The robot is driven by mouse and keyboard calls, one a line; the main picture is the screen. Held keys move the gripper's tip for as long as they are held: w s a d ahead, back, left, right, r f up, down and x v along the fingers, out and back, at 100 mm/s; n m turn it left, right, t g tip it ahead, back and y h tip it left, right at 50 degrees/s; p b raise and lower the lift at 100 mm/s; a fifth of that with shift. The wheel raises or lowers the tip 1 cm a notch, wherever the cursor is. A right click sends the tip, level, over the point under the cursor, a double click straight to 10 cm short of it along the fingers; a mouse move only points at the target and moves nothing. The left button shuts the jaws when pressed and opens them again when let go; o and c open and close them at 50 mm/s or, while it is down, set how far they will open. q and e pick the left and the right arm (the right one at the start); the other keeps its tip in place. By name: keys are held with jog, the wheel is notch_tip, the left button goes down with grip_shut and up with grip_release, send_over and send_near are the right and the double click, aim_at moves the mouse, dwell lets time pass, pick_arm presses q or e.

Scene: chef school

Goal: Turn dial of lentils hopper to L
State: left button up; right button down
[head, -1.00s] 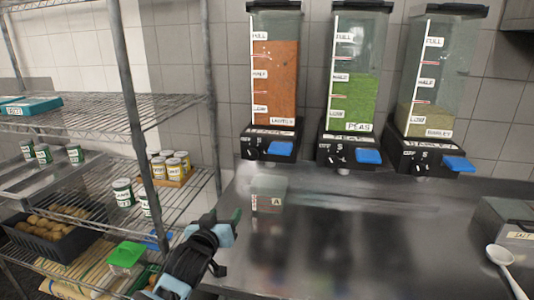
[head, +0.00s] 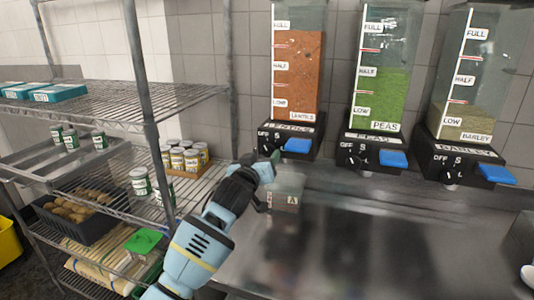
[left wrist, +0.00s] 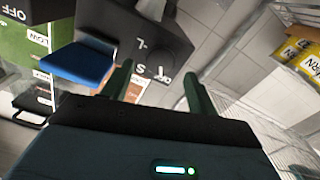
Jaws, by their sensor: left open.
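The lentils hopper (head: 297,70) is the leftmost of three clear hoppers at the back, filled with orange lentils above HALF. Its black base (head: 310,135) has a blue lever (head: 297,146) and a dial marked OFF, S and L. My left gripper (head: 270,165) is open and empty, just below and left of that base, and partly hides the dial in the head view. My right gripper is out of view.
The peas hopper (head: 380,75) and barley hopper (head: 465,75) stand to the right. A clear container (head: 287,187) marked A sits under the lentils hopper, close to my left gripper. A wire rack (head: 100,106) with cans is at the left. The steel counter (head: 380,240) is mostly clear.

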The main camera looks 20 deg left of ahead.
aim_at(268, 151)
pick_arm(q)
jog(key=shift+w+d, duration=0.1)
jog(key=shift+w, duration=1.65)
jog(key=c, duration=1)
